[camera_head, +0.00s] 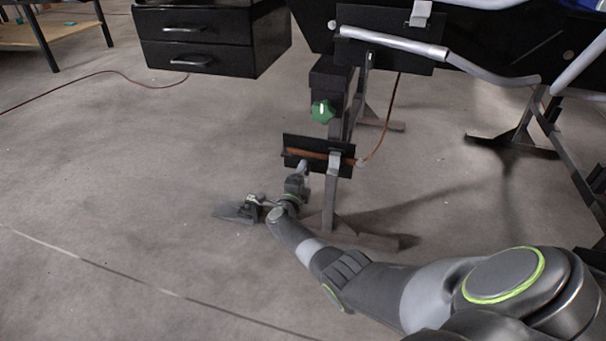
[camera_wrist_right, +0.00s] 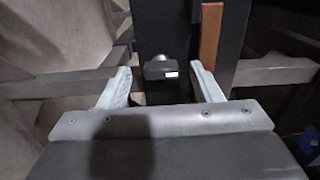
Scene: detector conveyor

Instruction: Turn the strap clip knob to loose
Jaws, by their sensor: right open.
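The strap clip knob (camera_wrist_right: 160,70) is a small dark block with a white mark on a grey stem, on a black plate (camera_wrist_right: 220,14). My right gripper (camera_wrist_right: 161,77) is open in the right wrist view, with one pale finger on each side of the knob; I cannot tell whether they touch it. A brown strap (camera_wrist_right: 211,35) runs beside the knob. In the head view the black plate (camera_head: 312,143) with the brown strap (camera_head: 310,154) is on the stand's leg, and my right gripper (camera_head: 302,169) is at its lower edge. The knob is not clearly visible there. My left gripper is not in view.
A green knob (camera_head: 322,111) is on a black box above the plate. A dark drawer cabinet (camera_head: 215,22) is at upper left. A conveyor frame with grey tubes (camera_head: 390,42) is at upper right. The floor at left is mostly clear, with a thin cable (camera_head: 105,73).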

